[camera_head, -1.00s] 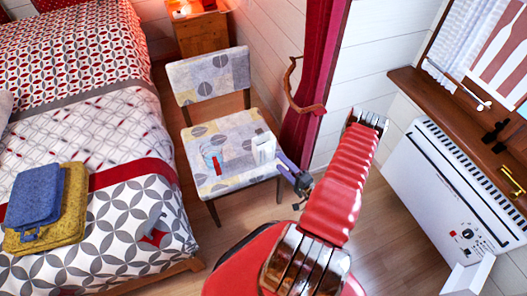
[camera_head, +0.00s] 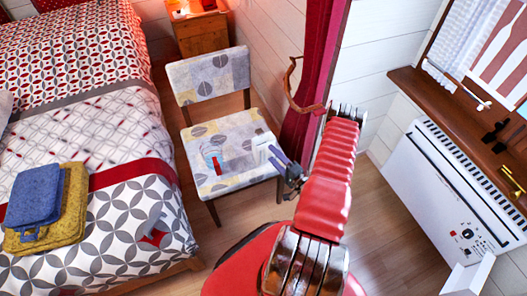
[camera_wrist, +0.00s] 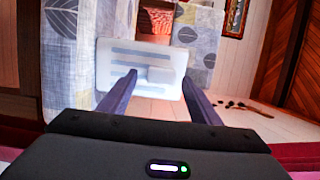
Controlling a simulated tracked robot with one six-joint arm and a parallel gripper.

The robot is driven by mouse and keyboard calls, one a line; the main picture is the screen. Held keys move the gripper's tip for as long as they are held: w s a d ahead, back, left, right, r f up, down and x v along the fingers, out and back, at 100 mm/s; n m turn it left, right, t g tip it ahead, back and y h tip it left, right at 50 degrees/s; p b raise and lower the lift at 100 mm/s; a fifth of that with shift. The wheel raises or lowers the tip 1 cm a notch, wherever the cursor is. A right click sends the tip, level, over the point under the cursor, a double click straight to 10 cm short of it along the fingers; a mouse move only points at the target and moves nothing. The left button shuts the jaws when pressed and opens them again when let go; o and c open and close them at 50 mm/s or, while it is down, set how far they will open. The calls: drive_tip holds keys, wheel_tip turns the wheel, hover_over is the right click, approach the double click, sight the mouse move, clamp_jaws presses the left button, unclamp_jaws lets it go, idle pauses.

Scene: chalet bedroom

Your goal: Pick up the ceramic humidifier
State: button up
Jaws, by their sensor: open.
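A white block-shaped object (camera_head: 262,148), which I take to be the ceramic humidifier, stands on the right side of the patterned chair seat (camera_head: 215,183). In the wrist view it is a pale rounded panel with bluish stripes (camera_wrist: 112,53). My gripper (camera_head: 279,158) is at the right edge of the seat, close beside the white object. In the wrist view my gripper (camera_wrist: 160,78) is open, its two dark fingers pointing at the panel, with part of it between the fingertips. I cannot tell whether they touch it.
A small clear, bluish object with a red part (camera_head: 215,160) sits left of the white object on the seat. The chair backrest (camera_head: 209,75) rises behind. A red curtain (camera_head: 312,85) hangs to the right. The bed (camera_head: 95,150) stands left. Wood floor (camera_head: 390,225) is open at right.

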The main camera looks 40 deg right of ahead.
drive_tip(key=shift+w, duration=0.6)
drive_tip(key=shift+c, duration=0.4)
clamp_jaws()
idle(0.4)
